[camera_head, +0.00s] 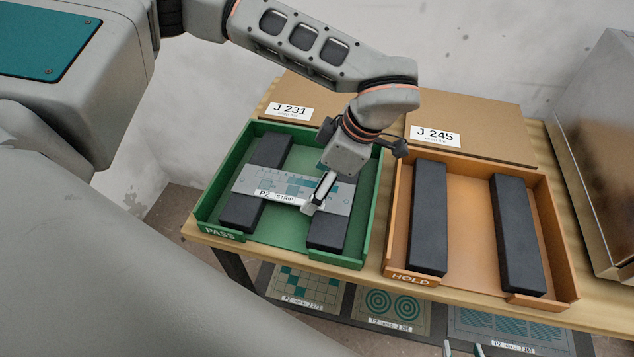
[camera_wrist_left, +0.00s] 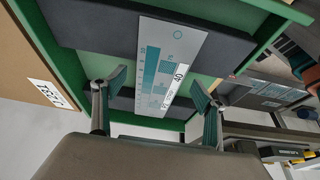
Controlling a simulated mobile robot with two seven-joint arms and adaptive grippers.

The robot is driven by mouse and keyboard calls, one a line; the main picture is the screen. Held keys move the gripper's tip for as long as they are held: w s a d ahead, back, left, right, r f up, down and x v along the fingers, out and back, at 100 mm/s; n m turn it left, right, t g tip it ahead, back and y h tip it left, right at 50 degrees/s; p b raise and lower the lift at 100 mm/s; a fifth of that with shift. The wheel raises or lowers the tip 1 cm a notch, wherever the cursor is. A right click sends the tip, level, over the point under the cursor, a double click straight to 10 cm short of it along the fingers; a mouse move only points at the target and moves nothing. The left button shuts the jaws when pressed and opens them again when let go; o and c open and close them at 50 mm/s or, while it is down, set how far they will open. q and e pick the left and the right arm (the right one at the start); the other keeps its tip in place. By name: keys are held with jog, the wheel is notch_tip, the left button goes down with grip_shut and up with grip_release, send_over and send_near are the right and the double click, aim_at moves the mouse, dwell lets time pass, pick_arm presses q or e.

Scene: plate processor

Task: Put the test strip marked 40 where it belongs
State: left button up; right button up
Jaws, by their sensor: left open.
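The test strip (camera_head: 262,182) is a flat pale plate with teal marks and a white label. It lies across two dark bars in the green tray marked PASS (camera_head: 372,195). In the left wrist view the strip (camera_wrist_left: 176,42) shows the number 40 on its label. My left gripper (camera_head: 318,192) is over the strip's right part in the head view. In the wrist view its open fingers (camera_wrist_left: 160,92) stand on either side of the strip, with gaps; contact is not visible. My right gripper (camera_head: 462,349) shows only its fingertips, apart and empty, at the bottom edge.
The orange tray marked HOLD (camera_head: 572,265) stands to the right with two bare dark bars. Boards labelled J 231 (camera_head: 290,111) and J 245 (camera_head: 436,136) lie behind the trays. A metal box (camera_head: 600,150) stands far right. Several printed plates lie on a lower shelf.

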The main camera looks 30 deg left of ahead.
pick_arm(q)
jog(key=v, duration=1.1)
jog(key=shift+d+r, duration=0.2)
